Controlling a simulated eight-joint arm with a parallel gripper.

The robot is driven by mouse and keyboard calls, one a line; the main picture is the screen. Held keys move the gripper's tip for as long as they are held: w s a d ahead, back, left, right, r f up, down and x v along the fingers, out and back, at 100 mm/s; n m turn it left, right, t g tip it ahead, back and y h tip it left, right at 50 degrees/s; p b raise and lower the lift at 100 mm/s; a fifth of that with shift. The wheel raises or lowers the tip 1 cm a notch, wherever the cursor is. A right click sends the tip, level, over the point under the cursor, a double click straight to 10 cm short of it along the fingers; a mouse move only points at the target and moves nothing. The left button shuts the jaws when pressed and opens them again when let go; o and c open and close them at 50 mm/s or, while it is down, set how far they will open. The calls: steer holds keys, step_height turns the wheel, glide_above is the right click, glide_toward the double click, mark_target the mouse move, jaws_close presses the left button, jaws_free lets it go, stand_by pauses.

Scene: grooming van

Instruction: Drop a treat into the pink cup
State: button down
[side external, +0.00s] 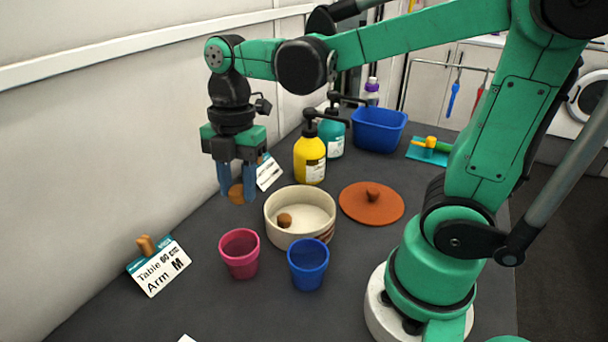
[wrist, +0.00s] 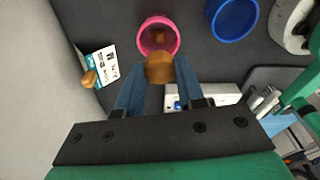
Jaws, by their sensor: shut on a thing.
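My gripper (side external: 237,192) is shut on a brown treat (side external: 236,194), held above the table behind the pink cup (side external: 239,253) and left of the bowl. In the wrist view the held treat (wrist: 159,68) sits between my blue fingertips (wrist: 150,75), overlapping the near rim of the pink cup (wrist: 173,48). A brown piece (wrist: 160,37) shows inside that cup in the wrist view; the side view hides the cup's bottom. Another treat (side external: 285,220) lies in the cream bowl (side external: 283,235).
A blue cup (side external: 308,263) stands right of the pink cup. An orange-brown lid (side external: 371,203), a yellow bottle (side external: 310,158), a teal bottle (side external: 332,135) and a blue tub (side external: 379,130) stand farther back. A sign card (side external: 160,268) with a brown piece (side external: 146,245) is at left.

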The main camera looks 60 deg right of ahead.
mark_target(239, 188)
steer(key=shift+f, duration=1.2)
steer(key=shift+c, duration=2.3)
jaws_free()
steer(key=shift+d+r, duration=0.2)
steer(key=shift+r, duration=1.2)
steer(key=shift+d+r, duration=0.15)
steer(key=shift+r, duration=1.25)
steer(key=f+m+t, duration=0.1)
steer(key=m+t, duration=0.1)
steer(key=m, duration=0.4)
steer(key=d+f+m+t+h, duration=0.1)
steer(key=m+t, duration=0.2)
steer(key=m, duration=0.4)
steer(key=s+d+f+m+t, duration=0.1)
steer(key=m+t, duration=0.1)
steer(key=m, duration=0.5)
steer(key=shift+f, duration=0.2)
